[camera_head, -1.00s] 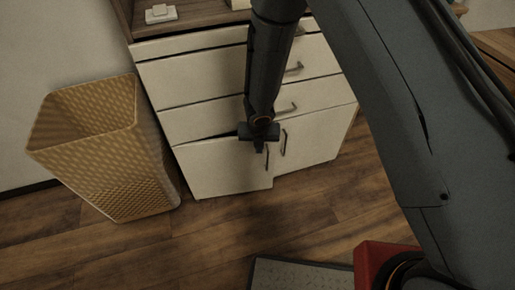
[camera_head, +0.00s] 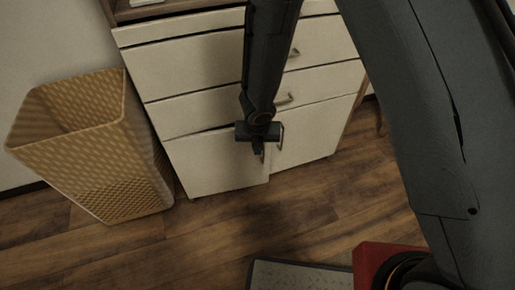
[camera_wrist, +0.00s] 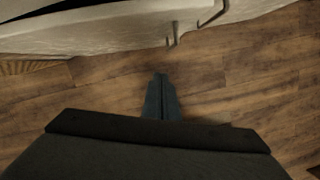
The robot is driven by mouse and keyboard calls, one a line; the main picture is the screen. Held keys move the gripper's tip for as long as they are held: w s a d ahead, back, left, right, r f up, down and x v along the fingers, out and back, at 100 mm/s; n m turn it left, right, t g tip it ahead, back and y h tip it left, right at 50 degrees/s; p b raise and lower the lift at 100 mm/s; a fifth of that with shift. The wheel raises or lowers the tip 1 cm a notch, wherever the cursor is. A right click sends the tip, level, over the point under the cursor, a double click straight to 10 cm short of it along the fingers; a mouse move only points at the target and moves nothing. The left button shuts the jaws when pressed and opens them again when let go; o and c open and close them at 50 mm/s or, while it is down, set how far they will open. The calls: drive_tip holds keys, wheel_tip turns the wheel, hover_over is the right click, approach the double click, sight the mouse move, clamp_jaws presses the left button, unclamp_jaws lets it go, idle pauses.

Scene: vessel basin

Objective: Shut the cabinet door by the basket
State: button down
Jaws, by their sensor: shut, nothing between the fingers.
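The cabinet door by the basket (camera_head: 212,165) is the lower left cream door. It stands slightly ajar, with a dark gap along its top and its right edge out past the neighbouring door (camera_head: 308,132). In the wrist view the door (camera_wrist: 95,32) crosses the top left, with its handle (camera_wrist: 172,34) at its edge. My gripper (camera_head: 258,153) is in front of the door's right edge and hides part of its handle. In the wrist view my gripper (camera_wrist: 161,78) is shut and empty, with floor showing between its tips and the door.
The woven basket (camera_head: 95,150) stands on the floor close to the cabinet's left side. Several drawers (camera_head: 200,65) above the doors look shut. A grey mat or plate (camera_head: 300,275) lies at the bottom. The wooden floor (camera_head: 225,225) before the cabinet is clear.

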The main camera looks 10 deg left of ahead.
drive_tip(key=p+v, duration=0.6)
drive_tip(key=v, duration=0.3)
drive_tip(key=shift+s+d+r+p, duration=0.2)
drive_tip(key=shift+d+r+p, duration=0.1)
drive_tip(key=shift+d+p, duration=0.1)
drive_tip(key=c, duration=2.4)
unclamp_jaws()
drive_tip(key=shift+r, duration=0.15)
drive_tip(key=o, duration=0.4)
drive_tip(key=shift+s, duration=0.1)
drive_tip(key=shift+o, duration=0.5)
drive_tip(key=shift+f+m, duration=0.4)
drive_tip(key=shift+m, duration=0.5)
drive_tip(key=m+t+b, duration=0.2)
drive_tip(key=m+b, duration=0.2)
drive_tip(key=m, duration=2.9)
hover_over(263, 162)
drive_tip(key=f, duration=2)
drive_tip(key=shift+w+f, duration=0.25)
drive_tip(key=shift+f, duration=0.1)
drive_tip(key=shift+c, duration=0.4)
